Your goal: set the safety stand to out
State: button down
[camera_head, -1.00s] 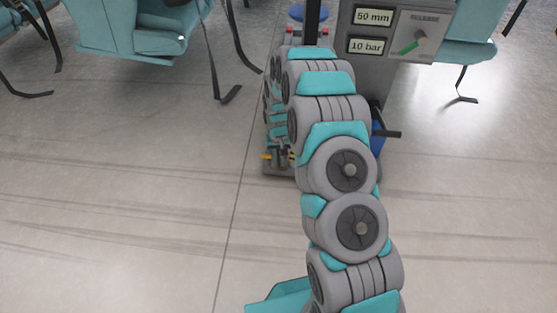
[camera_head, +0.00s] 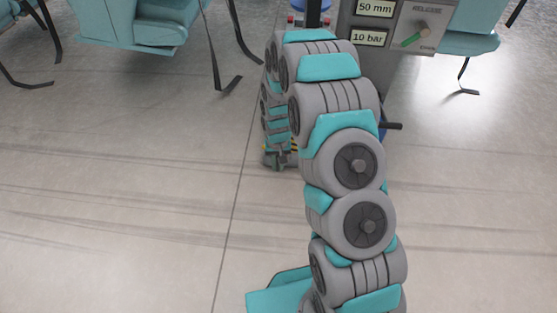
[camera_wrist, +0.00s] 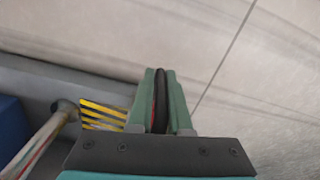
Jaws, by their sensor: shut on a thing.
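My gripper (camera_wrist: 160,76) points down in the wrist view. Its two green fingers are closed on a dark, narrow, rounded part (camera_wrist: 161,96) with a red edge. A yellow-and-black striped piece (camera_wrist: 104,115) is just left of the fingers, by the grey base of the machine. I cannot tell how the dark part joins the striped piece, or which of them is the safety stand. In the head view my gripper (camera_head: 277,160) is low by the floor, and a little of the striping shows beside it; the held part is hidden.
The floor to the left is clear.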

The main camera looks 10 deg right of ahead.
jog(key=shift+s+a, duration=0.1)
jog(key=shift+s, duration=0.05)
jog(key=c, duration=0.9)
grip_release()
jog(key=shift+a, duration=0.1)
jog(key=shift+r, duration=0.1)
jog(key=shift+r, duration=0.2)
jog(key=shift+r+p, duration=0.3)
jog(key=shift+r, duration=3.25)
